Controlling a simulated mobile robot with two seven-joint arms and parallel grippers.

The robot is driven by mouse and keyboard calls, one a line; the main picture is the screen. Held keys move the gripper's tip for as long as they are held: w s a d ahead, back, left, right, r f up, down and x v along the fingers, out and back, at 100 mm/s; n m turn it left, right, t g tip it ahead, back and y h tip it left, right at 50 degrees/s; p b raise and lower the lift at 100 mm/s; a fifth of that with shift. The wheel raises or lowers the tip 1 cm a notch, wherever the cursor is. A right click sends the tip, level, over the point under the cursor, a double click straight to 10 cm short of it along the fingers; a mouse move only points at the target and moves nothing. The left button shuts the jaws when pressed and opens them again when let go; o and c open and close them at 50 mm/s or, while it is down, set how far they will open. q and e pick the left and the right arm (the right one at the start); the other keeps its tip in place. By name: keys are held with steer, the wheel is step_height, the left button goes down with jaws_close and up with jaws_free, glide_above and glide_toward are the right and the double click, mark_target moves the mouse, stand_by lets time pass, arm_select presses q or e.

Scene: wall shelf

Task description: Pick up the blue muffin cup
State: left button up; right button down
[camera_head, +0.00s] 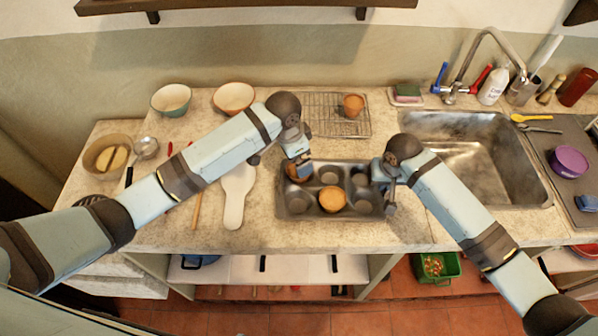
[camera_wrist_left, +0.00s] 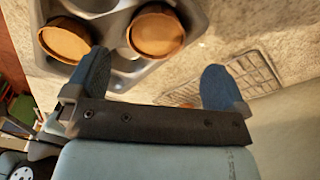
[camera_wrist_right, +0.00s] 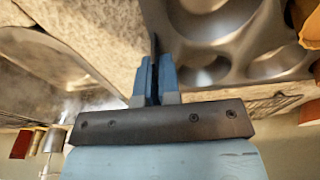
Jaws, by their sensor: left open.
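The dark grey muffin tin (camera_head: 300,209) lies on the counter in the middle. One orange-brown muffin (camera_head: 333,198) sits in its front row. A second muffin (camera_head: 293,172) shows at its left end, partly hidden by my left gripper (camera_head: 301,168). In the left wrist view, two brown muffins (camera_wrist_left: 66,40) (camera_wrist_left: 155,33) sit in the tin, and my open left fingers (camera_wrist_left: 155,85) are spread, holding nothing. My right gripper (camera_head: 391,190) is at the tin's right edge. Its fingers (camera_wrist_right: 154,80) are close together and appear closed on the tin's rim. I cannot make out a blue muffin cup.
A cooling rack (camera_head: 320,108) with another muffin (camera_head: 353,105) stands behind the tin. Two bowls (camera_head: 171,98) (camera_head: 234,96) are at the back left. A white board (camera_head: 236,195) lies left of the tin. The sink (camera_head: 480,165) is at the right.

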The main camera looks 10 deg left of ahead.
mark_target(290, 169)
arm_select(q)
steer(key=shift+w+d+f, duration=0.1)
steer(key=shift+d+f, duration=0.05)
steer(key=shift+f, duration=0.75)
steer(key=shift+s+d+f, duration=0.1)
steer(key=shift+d+f, duration=0.1)
steer(key=shift+f, duration=0.75)
steer(key=shift+w+d+f, duration=0.1)
steer(key=shift+d+f, duration=0.05)
steer(key=shift+f, duration=0.75)
steer(key=c, duration=1)
